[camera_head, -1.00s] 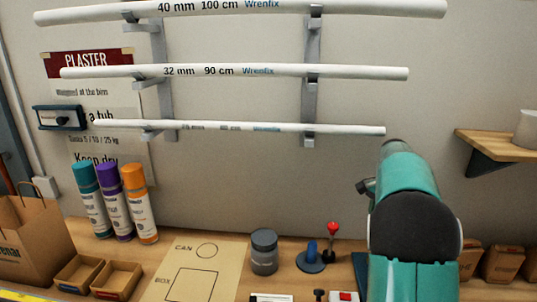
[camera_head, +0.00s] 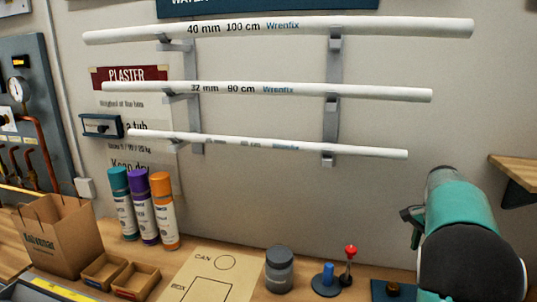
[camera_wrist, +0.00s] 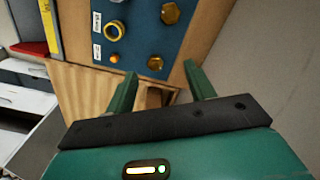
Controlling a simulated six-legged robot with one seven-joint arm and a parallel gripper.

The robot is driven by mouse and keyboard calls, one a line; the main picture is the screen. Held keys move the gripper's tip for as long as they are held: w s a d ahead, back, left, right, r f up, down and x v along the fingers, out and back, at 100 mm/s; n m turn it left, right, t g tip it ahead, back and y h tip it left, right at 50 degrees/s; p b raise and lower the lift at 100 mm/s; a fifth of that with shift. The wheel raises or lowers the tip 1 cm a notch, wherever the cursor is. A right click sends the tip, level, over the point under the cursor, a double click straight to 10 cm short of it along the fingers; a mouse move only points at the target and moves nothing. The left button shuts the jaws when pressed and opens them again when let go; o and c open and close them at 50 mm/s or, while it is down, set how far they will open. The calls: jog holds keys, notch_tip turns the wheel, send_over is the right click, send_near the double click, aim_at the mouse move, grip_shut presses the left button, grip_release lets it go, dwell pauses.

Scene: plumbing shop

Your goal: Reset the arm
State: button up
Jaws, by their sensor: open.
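My gripper (camera_wrist: 160,88) shows in the wrist view with its two green fingers spread apart and nothing between them. Beyond the fingers are a wooden surface and a blue panel (camera_wrist: 140,45) with brass fittings. In the head view my green arm stands at the right, over the bench's right side. The gripper's fingers are not visible there.
White pipes (camera_head: 280,28) lie on wall brackets (camera_head: 335,95). Three spray cans (camera_head: 142,207), a paper bag (camera_head: 60,240), small bins (camera_head: 135,280), a grey can (camera_head: 279,269) and a red-knobbed lever (camera_head: 349,262) stand on the bench. A shelf (camera_head: 517,175) juts out at right.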

jog(key=s+a+r+n+t, duration=0.2)
jog(key=s+a+r+n, duration=0.2)
jog(key=s+a+r, duration=0.45)
jog(key=s+a+f+n+t, duration=0.1)
jog(key=s+a+f+n, duration=0.1)
jog(key=s+a+n, duration=0.3)
jog(key=s+a+f+n+t, duration=0.1)
jog(key=s+a+n, duration=0.5)
jog(key=s+a, duration=0.7)
jog(key=shift+s+a+f+t, duration=0.2)
jog(key=shift+s+f+t, duration=0.15)
jog(key=shift+s+t, duration=0.65)
